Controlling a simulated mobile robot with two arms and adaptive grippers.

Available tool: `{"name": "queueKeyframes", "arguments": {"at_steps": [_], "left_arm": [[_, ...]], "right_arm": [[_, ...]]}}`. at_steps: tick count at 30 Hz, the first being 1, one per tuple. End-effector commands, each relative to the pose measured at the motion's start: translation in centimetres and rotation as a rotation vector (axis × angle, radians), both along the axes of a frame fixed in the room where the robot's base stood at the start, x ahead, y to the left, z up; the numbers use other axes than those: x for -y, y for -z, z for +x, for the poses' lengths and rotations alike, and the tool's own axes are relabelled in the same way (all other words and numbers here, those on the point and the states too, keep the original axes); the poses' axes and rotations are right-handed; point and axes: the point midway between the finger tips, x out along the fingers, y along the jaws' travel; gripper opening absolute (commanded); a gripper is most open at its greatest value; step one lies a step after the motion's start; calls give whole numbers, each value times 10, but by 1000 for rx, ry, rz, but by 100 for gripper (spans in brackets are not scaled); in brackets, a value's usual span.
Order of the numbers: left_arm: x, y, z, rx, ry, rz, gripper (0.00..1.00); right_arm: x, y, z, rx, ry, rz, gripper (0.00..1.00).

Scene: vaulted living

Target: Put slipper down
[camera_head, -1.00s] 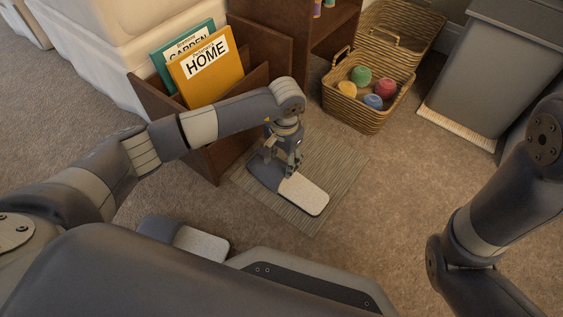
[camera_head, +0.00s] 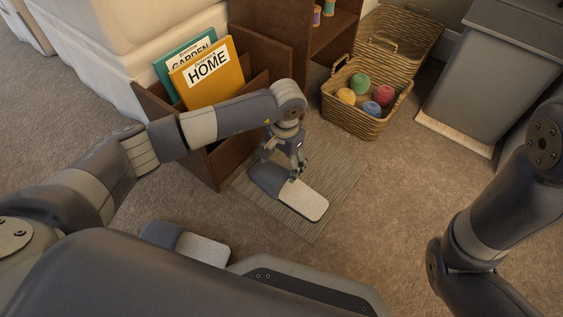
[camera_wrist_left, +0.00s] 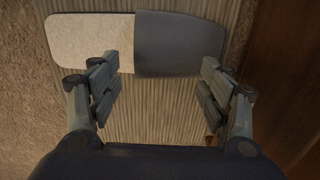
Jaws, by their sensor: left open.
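A slipper with a light sole and a dark grey-blue toe cover (camera_head: 308,201) lies flat on the striped mat (camera_head: 333,174). My left gripper (camera_head: 283,176) is above it, close to its dark part. In the left wrist view the slipper (camera_wrist_left: 88,38) lies across the top of the picture, and my left gripper (camera_wrist_left: 160,85) is open with bare mat between its fingers. A second, similar slipper (camera_head: 203,246) lies on the carpet at lower left, near my body. My right gripper does not show; only my right arm is at the right edge.
A brown wooden rack (camera_head: 206,163) with magazines (camera_head: 208,75) stands just left of the mat. A wicker basket (camera_head: 351,122) with several yarn balls is behind it to the right. A grey bin (camera_head: 478,75) stands at upper right. Carpet right of the mat is clear.

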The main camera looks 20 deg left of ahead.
Motion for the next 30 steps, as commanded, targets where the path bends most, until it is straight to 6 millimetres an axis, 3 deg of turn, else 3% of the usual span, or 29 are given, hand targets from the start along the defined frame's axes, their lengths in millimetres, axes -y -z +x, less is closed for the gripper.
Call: {"name": "queueKeyframes", "arguments": {"at_steps": [1,3,13,19,30], "left_arm": [[0,-18,0,1,1,1,71],[0,-32,1,2,0,0,71],[4,-86,-1,1,0,0,71],[5,-99,-2,-1,0,0,71],[5,-100,-2,-1,0,0,71]], "right_arm": [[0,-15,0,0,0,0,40],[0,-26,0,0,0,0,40],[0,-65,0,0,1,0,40],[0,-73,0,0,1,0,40],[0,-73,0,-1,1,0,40]]}}
